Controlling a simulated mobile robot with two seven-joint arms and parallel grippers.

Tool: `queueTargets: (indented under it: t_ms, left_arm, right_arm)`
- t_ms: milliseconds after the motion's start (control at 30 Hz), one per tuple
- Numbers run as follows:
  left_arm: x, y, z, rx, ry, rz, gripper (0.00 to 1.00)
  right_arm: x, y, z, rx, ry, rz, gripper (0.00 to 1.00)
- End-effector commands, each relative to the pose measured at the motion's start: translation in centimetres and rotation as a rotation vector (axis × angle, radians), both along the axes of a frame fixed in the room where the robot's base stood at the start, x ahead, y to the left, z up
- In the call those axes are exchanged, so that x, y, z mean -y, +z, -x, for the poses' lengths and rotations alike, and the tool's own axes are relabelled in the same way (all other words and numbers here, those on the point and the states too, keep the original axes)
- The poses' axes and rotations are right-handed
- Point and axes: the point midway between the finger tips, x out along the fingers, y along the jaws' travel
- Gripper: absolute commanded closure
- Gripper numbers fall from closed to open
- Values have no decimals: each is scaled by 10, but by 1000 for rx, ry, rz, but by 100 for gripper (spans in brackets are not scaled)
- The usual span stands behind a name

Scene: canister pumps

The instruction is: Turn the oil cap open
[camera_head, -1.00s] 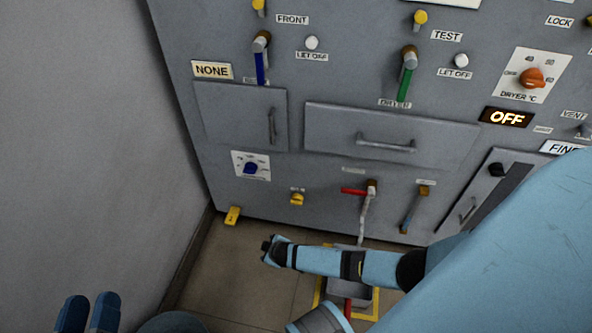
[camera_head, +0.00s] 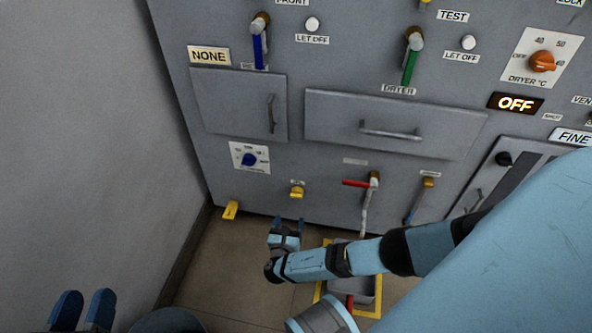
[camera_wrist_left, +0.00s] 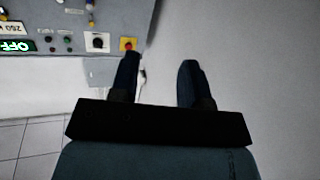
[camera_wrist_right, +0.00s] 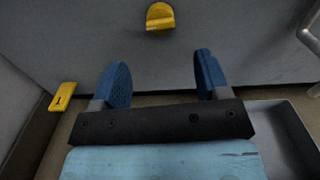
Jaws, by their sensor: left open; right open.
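The yellow cap (camera_head: 297,192), which I take to be the oil cap, is low on the grey panel under a small label too small to read. My right gripper (camera_head: 288,222) is open and empty, just below the cap and apart from it, with its fingers toward the panel. In the right wrist view, the cap (camera_wrist_right: 160,17) is beyond and above the gap between the open blue fingers (camera_wrist_right: 160,80). My left gripper (camera_head: 84,310) is open and empty at the lower left, far from the cap; its fingers (camera_wrist_left: 158,78) also show in the left wrist view.
A grey tray with a yellow-marked border (camera_head: 368,288) sits on the floor, partly behind my right arm. A wall closes the left side.

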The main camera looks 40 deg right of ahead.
Motion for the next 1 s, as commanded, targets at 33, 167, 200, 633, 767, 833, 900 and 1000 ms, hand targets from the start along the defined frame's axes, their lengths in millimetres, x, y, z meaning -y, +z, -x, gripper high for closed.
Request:
queueTargets:
  t_ms: [33, 167, 200, 633, 767, 833, 900, 1000]
  left_arm:
    - [-1, -6, -2, 19, 0, -12, 57]
    - [-4, -7, -7, 77, 4, -44, 57]
    - [-5, -7, -9, 96, 5, -56, 57]
    - [-12, 5, -21, 272, 11, -147, 57]
    - [-13, 8, -21, 286, 9, -154, 57]
    - [-14, 9, -21, 286, 8, -156, 57]
    - [-14, 9, -20, 285, 8, -157, 57]
    - [-13, 8, -20, 282, 7, -157, 57]
  right_arm:
    - [9, -3, -9, 4, -1, 1, 31]
    - [31, -4, -28, 4, -1, 0, 31]
    - [37, -4, -33, 3, -1, -1, 31]
    - [81, -2, -72, 0, 0, -4, 31]
    - [83, -1, -74, 0, 0, -5, 31]
    - [83, -1, -74, 0, 0, -5, 31]
    - [83, -1, -74, 0, 0, -5, 31]
    - [83, -1, -74, 0, 0, -5, 40]
